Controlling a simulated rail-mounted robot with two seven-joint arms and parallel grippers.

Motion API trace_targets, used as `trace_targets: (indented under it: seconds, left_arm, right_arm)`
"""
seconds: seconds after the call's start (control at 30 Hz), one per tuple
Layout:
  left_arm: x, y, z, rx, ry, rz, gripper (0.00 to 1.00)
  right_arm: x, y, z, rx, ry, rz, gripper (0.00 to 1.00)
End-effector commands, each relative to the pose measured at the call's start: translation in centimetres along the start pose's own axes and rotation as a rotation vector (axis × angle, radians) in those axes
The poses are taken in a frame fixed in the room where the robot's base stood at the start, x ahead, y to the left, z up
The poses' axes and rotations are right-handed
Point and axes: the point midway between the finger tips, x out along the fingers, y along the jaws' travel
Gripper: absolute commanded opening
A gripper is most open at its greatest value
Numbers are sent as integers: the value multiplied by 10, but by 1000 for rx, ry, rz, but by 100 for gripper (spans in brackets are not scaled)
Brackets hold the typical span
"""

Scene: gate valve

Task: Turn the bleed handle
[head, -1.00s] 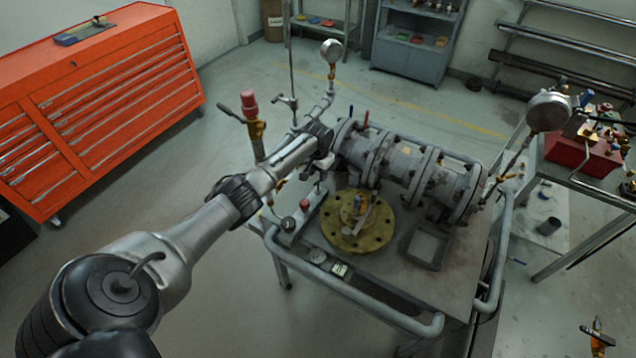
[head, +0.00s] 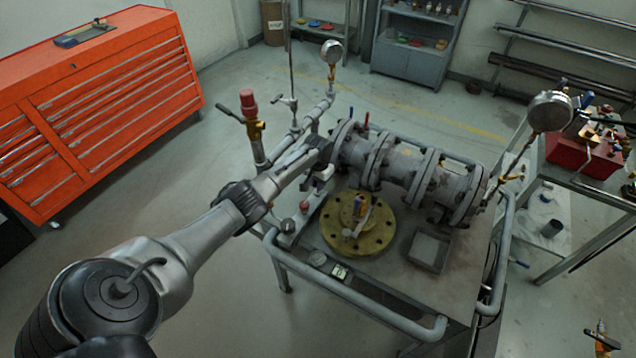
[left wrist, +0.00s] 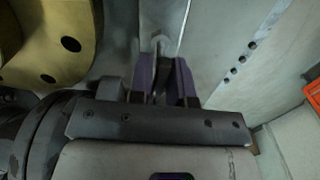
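My left gripper (head: 324,168) is low over the left end of the cart, beside the grey pipe valve body (head: 405,160). In the left wrist view its two dark, purplish fingers (left wrist: 162,80) stand a narrow gap apart. A thin grey stem-like part (left wrist: 160,44) shows at their tips. I cannot tell whether the fingers touch it, or whether it is the bleed handle. The arm and gripper hide much of that spot in the head view. A yellow round flange (head: 357,225) lies just right of the gripper. My right gripper is not in view.
A pipe with a red-capped brass valve (head: 250,115) rises left of the arm. Pressure gauges stand behind (head: 331,52) and at right (head: 550,110). A grey tray (head: 429,247) lies on the cart. An orange tool chest (head: 100,100) stands at left.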

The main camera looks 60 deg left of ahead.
Motion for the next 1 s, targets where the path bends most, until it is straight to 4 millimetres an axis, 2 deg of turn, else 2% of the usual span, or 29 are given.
trace_targets:
  seconds: [0.03,0.2,0.57,0.77,1.0]
  left_arm:
    - [0,0,0,0,0,0,13]
    - [0,0,0,0,0,0,0]
    - [-1,0,0,35,0,0,0]
    - [-1,0,0,152,1,0,0]
    - [-1,0,0,372,-1,0,0]
  right_arm:
    - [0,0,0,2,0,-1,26]
    - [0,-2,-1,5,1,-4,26]
    - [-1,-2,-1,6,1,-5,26]
    - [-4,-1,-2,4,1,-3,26]
    - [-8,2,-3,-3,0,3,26]
